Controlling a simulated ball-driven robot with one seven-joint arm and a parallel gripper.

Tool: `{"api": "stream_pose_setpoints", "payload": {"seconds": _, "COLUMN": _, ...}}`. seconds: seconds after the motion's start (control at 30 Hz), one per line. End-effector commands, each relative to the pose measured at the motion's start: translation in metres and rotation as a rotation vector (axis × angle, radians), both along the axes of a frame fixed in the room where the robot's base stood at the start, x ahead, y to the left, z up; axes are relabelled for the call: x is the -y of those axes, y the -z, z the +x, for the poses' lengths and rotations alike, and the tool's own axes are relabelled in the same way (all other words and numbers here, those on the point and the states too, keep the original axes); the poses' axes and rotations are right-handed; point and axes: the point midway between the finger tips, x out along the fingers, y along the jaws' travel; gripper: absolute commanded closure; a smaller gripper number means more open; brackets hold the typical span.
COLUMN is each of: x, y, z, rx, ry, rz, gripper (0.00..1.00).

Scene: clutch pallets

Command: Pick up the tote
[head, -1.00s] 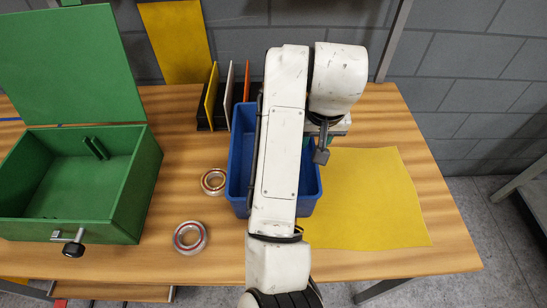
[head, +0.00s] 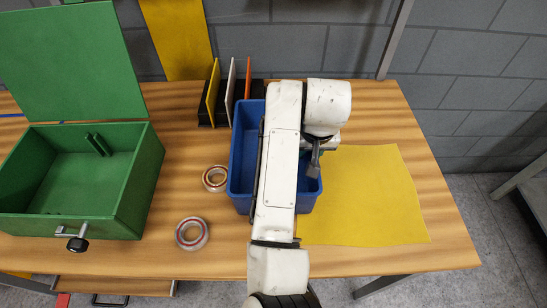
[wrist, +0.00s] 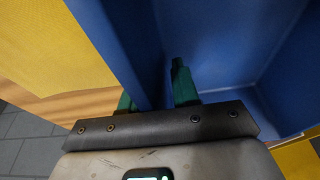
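The tote is an open blue bin (head: 240,170) standing upright on the wooden table, partly hidden behind my arm in the head view. In the wrist view its blue wall (wrist: 115,45) runs between my gripper's two green fingers. My gripper (wrist: 153,95) is open and straddles this wall: the right finger is inside the tote, the left finger is outside and mostly hidden by the wall. A small gap seems to show beside the inner finger. In the head view the fingers are hidden below my wrist at the tote's right side.
A yellow sheet (head: 375,195) lies right of the tote. Two tape-like rings (head: 215,178) (head: 192,234) lie to its left. A green open-lidded box (head: 125,200) stands farther left. A black rack (head: 207,115) with upright coloured panels stands behind.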

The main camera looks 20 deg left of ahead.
Motion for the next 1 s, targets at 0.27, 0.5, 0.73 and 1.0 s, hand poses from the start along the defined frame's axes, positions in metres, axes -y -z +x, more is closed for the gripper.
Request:
{"api": "stream_pose_setpoints", "payload": {"seconds": 0.27, "x": 0.0, "y": -0.0003, "z": 0.0, "rx": 0.0, "ry": 0.0, "rz": 0.0, "gripper": 0.97}}
{"api": "stream_pose_setpoints", "payload": {"seconds": 0.5, "x": 0.0001, "y": -0.0002, "z": 0.0, "rx": 0.0, "ry": 0.0, "rz": 0.0, "gripper": 1.0}}
{"api": "stream_pose_setpoints", "payload": {"seconds": 0.73, "x": 0.0001, "y": -0.0006, "z": 0.0002, "rx": 0.001, "ry": 0.0, "rz": -0.001, "gripper": 1.0}}
{"api": "stream_pose_setpoints", "payload": {"seconds": 1.0, "x": 0.0006, "y": -0.0042, "z": 0.0005, "rx": 0.001, "ry": 0.001, "rz": -0.002, "gripper": 1.0}}
